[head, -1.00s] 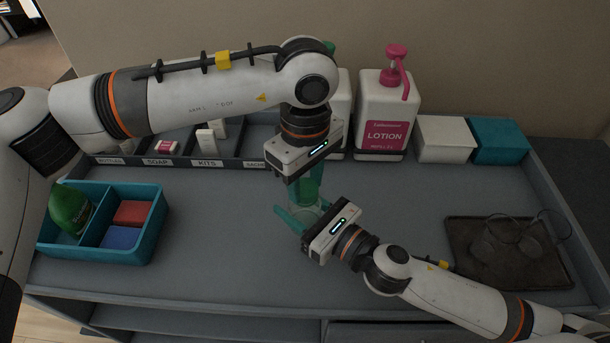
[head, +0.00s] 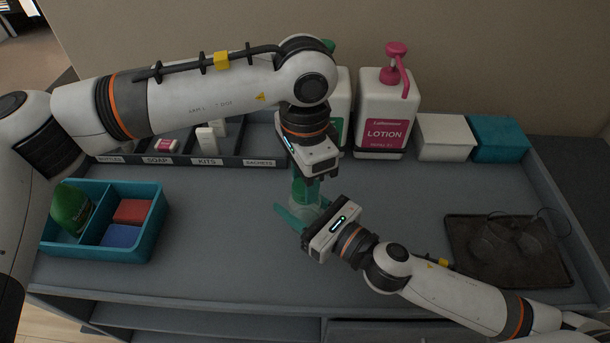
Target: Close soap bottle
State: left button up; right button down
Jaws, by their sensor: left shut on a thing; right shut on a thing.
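The soap bottle (head: 309,211) stands on the vanity top at the middle, pale and see-through low down, with green above. My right gripper (head: 300,217), with teal fingers, comes in from the lower right and is shut on its lower body. My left gripper (head: 306,187) points down from above and is shut on the green top of the bottle, the cap. Its own housing hides most of the cap, so I cannot tell how the cap sits on the neck.
A white lotion pump bottle (head: 382,115) and another pump bottle (head: 343,100) stand at the back. A labelled tray (head: 228,162) lies back left, a teal caddy (head: 150,235) with a green bottle at left. Glasses lie on a dark tray (head: 470,270) at right. The surface between is clear.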

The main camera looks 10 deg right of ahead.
pick_arm(q)
jog(key=shift+m, duration=0.3)
jog(key=o, duration=1)
jog(key=shift+r, duration=0.15)
jog(key=shift+r, duration=2.15)
jog(key=shift+c, duration=0.3)
